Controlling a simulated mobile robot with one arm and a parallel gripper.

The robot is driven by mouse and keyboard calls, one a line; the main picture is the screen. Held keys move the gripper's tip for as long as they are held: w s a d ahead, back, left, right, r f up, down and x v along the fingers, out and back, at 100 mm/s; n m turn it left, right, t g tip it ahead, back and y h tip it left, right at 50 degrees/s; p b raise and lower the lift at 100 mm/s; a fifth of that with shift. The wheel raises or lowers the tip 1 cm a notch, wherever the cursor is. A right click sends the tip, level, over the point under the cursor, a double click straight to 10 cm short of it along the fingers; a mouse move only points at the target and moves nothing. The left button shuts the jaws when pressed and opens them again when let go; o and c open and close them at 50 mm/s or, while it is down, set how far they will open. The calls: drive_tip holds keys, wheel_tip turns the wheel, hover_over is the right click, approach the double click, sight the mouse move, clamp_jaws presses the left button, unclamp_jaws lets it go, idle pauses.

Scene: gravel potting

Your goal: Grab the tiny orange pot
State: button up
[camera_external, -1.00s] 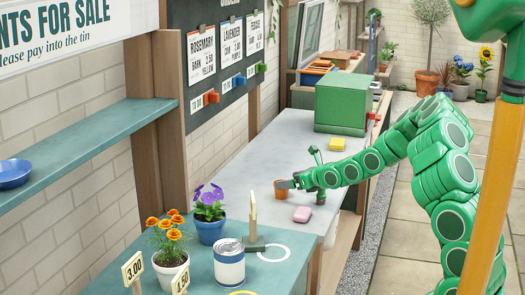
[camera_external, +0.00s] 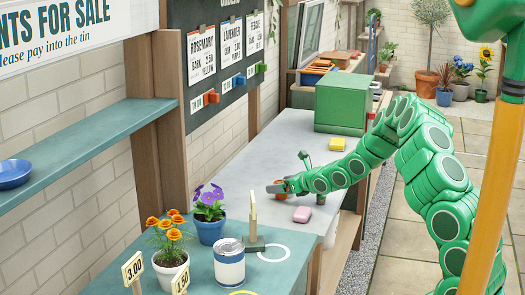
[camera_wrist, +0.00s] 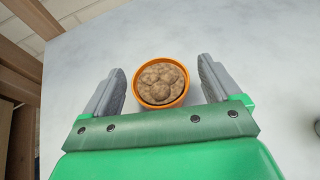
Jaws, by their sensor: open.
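The tiny orange pot (camera_wrist: 161,104) is upright on the pale grey worktop, filled with brown rounded lumps. In the wrist view it stands between the two grey fingers of my gripper (camera_wrist: 161,66), with a gap on each side. In the outside view my gripper (camera_external: 274,189) is over the pot (camera_external: 281,196) and hides most of it; only bits of orange show. My gripper is open and empty.
A pink block (camera_external: 301,214) lies just in front of the pot, and a yellow block (camera_external: 337,144) farther back. A green box (camera_external: 341,105) stands at the back. A blue pot of purple flowers (camera_external: 210,231) and a tin (camera_external: 229,265) stand nearer the camera.

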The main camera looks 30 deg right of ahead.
drive_tip(key=c, duration=1.1)
